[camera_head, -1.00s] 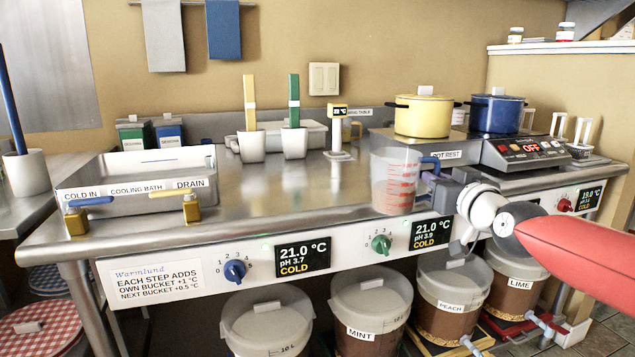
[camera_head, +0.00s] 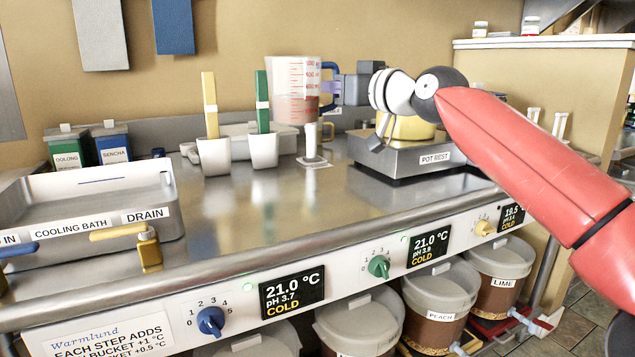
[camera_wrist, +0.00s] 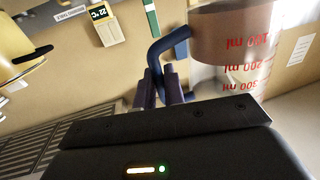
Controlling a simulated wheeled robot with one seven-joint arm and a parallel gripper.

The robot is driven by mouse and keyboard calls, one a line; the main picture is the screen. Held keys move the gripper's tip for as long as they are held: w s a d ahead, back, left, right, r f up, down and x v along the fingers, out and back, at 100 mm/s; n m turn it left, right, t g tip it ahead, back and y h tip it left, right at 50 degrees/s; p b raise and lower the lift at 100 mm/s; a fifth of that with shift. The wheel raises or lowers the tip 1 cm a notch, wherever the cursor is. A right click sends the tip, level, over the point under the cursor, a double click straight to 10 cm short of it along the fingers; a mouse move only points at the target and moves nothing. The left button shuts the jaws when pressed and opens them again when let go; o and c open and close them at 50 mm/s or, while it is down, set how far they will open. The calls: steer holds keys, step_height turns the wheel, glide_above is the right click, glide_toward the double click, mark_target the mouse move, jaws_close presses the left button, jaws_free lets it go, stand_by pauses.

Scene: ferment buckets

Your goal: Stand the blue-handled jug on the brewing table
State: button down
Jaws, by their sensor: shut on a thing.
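The clear jug (camera_head: 290,88) with red markings, brownish liquid at its bottom and a blue handle (camera_head: 328,72) is held upright in the air over the back of the steel brewing table (camera_head: 270,205). My gripper (camera_head: 338,90) is shut on the handle from the right. In the wrist view, the purple fingers (camera_wrist: 160,88) close around the blue handle (camera_wrist: 168,45), and the jug (camera_wrist: 225,35) shows at the right. The jug's base looks apart from the table; its exact height is hard to tell.
A small stand (camera_head: 312,148) is partly hidden behind the jug. White cups (camera_head: 213,155) with yellow and green handles stand left of it. The pot rest (camera_head: 420,158) holds a yellow pot (camera_head: 408,127), partly covered by my arm. The cooling bath (camera_head: 90,205) is at left. The table's middle is clear.

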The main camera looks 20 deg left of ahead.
step_height(320, 180, down, 17)
steer(key=shift+f+b, duration=0.15)
steer(key=shift+b, duration=0.35)
steer(key=shift+f, duration=0.2)
steer(key=c, duration=1.5)
jaws_free()
steer(key=shift+r, duration=0.15)
steer(key=b+v, duration=0.2)
steer(key=v, duration=1)
steer(key=shift+s, duration=0.1)
